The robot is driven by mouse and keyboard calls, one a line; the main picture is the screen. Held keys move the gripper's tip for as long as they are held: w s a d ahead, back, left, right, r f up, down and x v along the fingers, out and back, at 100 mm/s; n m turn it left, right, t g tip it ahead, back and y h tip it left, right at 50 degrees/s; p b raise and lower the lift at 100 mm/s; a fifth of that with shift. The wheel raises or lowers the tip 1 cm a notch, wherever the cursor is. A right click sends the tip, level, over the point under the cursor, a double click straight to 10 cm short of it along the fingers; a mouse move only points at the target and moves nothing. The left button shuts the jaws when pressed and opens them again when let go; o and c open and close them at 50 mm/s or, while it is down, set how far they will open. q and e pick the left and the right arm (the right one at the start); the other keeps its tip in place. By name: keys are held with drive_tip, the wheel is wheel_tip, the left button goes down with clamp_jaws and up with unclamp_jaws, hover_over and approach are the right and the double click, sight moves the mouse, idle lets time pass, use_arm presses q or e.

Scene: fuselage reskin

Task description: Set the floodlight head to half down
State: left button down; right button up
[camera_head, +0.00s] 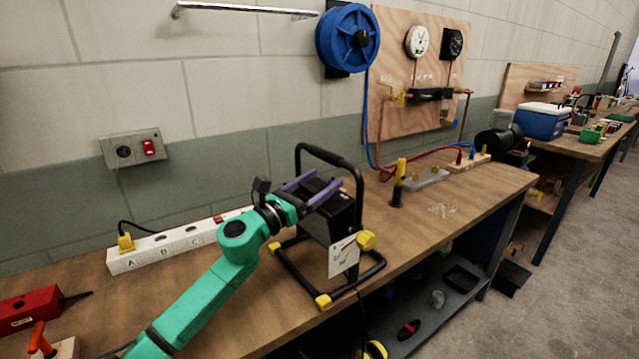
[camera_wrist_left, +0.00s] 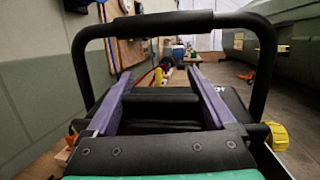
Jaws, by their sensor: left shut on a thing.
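The floodlight stands on the wooden bench in a black tube frame (camera_head: 302,150) with yellow feet and a yellow side knob (camera_head: 366,240). Its black boxy head (camera_head: 343,212) sits inside the frame, tilted, with a white tag (camera_head: 343,256) hanging at the front. My left gripper (camera_head: 317,188), with purple fingers, reaches in from the left and is shut on the head's upper part. In the left wrist view, the purple fingers (camera_wrist_left: 160,100) lie on both sides of the black head (camera_wrist_left: 160,112), below the frame's top bar (camera_wrist_left: 163,24). My right gripper is not in view.
A white power strip (camera_head: 180,240) with a yellow plug lies left along the wall. A red tool (camera_head: 30,310) is at the far left. A yellow-topped black post (camera_head: 398,183) and a small tray stand to the right. The bench's front edge runs close to the floodlight's feet.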

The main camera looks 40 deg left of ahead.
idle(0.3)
use_arm(q)
unclamp_jaws()
drive_tip(key=shift+s, duration=0.1)
drive_tip(key=b+v, duration=0.3)
drive_tip(key=v, duration=1.1)
drive_tip(key=shift+s+b, duration=0.25)
drive_tip(key=shift+b, duration=0.05)
drive_tip(key=shift+f, duration=0.2)
